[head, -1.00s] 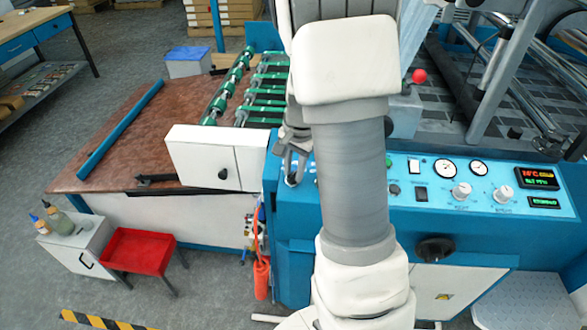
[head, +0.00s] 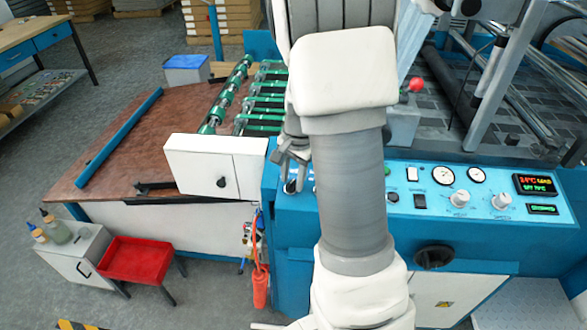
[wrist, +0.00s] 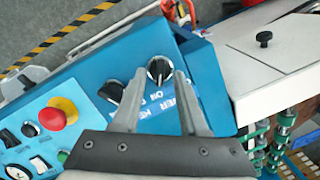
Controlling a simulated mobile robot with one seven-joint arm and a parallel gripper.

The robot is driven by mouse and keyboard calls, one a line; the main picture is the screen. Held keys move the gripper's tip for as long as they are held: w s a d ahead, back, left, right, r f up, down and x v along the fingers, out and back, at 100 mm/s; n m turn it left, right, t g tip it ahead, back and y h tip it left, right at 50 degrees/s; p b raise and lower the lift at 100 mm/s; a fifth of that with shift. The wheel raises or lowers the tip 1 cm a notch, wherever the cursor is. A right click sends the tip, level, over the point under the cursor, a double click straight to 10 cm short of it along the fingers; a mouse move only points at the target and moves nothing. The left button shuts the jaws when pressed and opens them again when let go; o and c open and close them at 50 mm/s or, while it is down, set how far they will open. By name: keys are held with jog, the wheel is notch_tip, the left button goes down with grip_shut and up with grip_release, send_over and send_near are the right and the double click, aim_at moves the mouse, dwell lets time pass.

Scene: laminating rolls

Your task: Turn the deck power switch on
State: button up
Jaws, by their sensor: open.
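The switch panel of the blue machine shows in the wrist view. A black rotary switch with a light pointer line (wrist: 159,70) sits on it, beside white lettering that is partly hidden and includes "ON". My gripper (wrist: 161,76) is open, with one fingertip on each side of this switch. I cannot tell whether the fingers touch it. A second black rotary switch (wrist: 112,91) lies just left of the left finger. In the head view my gripper (head: 291,165) hangs over the left end of the panel, partly hidden by my arm.
A red emergency button (wrist: 55,118) on a yellow base stands up left of the switches. A white box-like cover (head: 216,165) and green rollers (head: 228,95) lie left of the panel. Gauges, knobs and a lit display (head: 535,185) fill the right side.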

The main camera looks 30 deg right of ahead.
notch_tip(320, 180, up, 17)
jog(key=s+p, duration=0.1)
jog(key=shift+s+d+r+p, duration=0.15)
jog(key=shift+s+d+p, duration=0.2)
jog(key=shift+d+p, duration=0.1)
jog(key=s+a+r+n+t, duration=0.2)
jog(key=s+a+n, duration=0.4)
jog(key=s+a, duration=0.1)
jog(key=s+a+r+n+t, duration=0.2)
jog(key=s+a+n, duration=0.4)
jog(key=s, duration=0.4)
jog(key=shift+a+r+n+t+h, duration=0.15)
jog(key=shift+a+n+t+h, duration=0.15)
jog(key=shift+a+n, duration=0.15)
